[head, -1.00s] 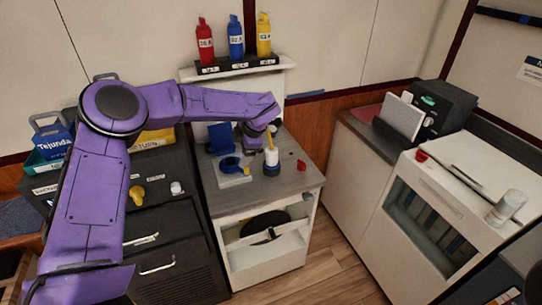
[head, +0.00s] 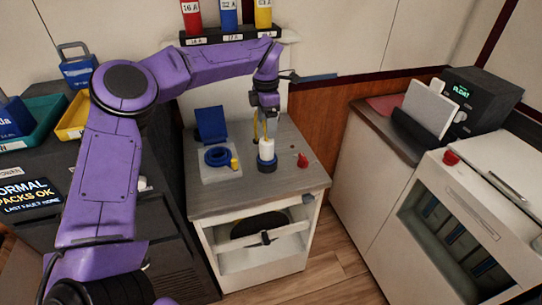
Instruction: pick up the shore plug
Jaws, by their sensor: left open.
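The shore plug (head: 267,151), a white cylinder with a dark blue collar at its bottom, stands upright on the grey top of a small cabinet. My left gripper (head: 262,132) points down right at the top of the plug and is open. A yellow strip shows beside its fingers. From this view I cannot tell whether the fingers are above the plug or partly around it. A blue round socket (head: 217,156) with its blue lid raised sits on a pale plate left of the plug. My right gripper is out of view.
A red knob-like piece (head: 302,160) stands right of the plug. Red, blue and yellow bottles (head: 229,14) stand on a shelf behind. A white cabinet (head: 437,215) is at the right. The counter's front strip is clear.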

